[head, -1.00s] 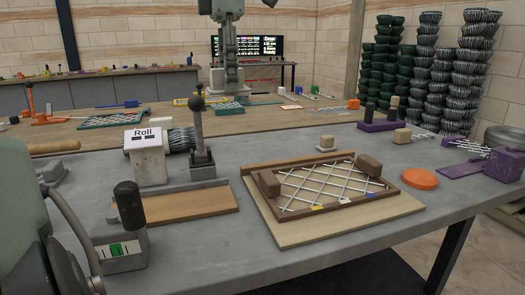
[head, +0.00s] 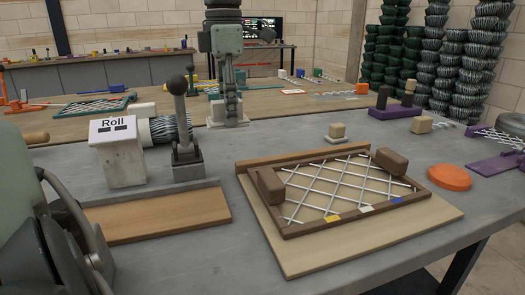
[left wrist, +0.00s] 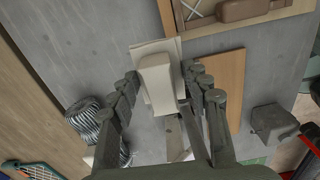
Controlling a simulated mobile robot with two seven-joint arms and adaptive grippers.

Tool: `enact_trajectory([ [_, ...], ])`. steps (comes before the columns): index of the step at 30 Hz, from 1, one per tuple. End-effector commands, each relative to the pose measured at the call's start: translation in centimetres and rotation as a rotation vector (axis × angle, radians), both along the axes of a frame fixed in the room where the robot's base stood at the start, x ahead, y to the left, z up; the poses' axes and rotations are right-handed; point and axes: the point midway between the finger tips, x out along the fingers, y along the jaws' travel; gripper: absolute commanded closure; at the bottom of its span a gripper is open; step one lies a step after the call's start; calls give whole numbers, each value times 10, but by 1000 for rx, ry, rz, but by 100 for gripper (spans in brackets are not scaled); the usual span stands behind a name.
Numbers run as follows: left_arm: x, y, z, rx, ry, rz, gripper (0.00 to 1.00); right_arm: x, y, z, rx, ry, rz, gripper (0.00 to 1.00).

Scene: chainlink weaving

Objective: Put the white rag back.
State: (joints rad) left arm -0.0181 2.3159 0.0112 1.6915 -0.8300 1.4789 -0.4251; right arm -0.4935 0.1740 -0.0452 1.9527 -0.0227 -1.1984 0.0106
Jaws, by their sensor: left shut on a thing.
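The white rag (left wrist: 157,78) shows in the left wrist view as a pale flat sheet with a raised, block-like part. It lies between the fingers of my left gripper (left wrist: 162,92), which is shut on it. Past the rag, the wrist view shows the grey table and a wooden board. My right gripper is in neither view.
A block marked Roll (head: 121,160), a striped coil (head: 168,129) and a lever (head: 183,125) stand behind the wooden board (head: 155,215). A wire-mesh frame (head: 335,228) with brown blocks lies to the right. An orange disc (head: 449,178) lies beyond it. Table at the front right is clear.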

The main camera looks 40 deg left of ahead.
Motion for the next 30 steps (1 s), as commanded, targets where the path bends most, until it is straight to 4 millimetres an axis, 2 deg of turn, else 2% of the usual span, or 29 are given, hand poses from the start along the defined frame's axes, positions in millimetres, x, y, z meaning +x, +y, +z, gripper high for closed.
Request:
enact_trajectory([
  [5, 16, 3, -10, 1, 6, 1, 80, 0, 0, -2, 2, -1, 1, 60],
  [12, 69, 10, -42, 2, 7, 1, 80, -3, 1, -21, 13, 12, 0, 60],
  [18, 105, 16, -63, 2, 3, 2, 80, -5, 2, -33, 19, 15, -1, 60],
  [25, 116, 17, -74, 0, 1, -1, 80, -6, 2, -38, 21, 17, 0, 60],
  [30, 115, 17, -96, -1, 4, 0, 80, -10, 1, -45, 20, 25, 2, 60],
])
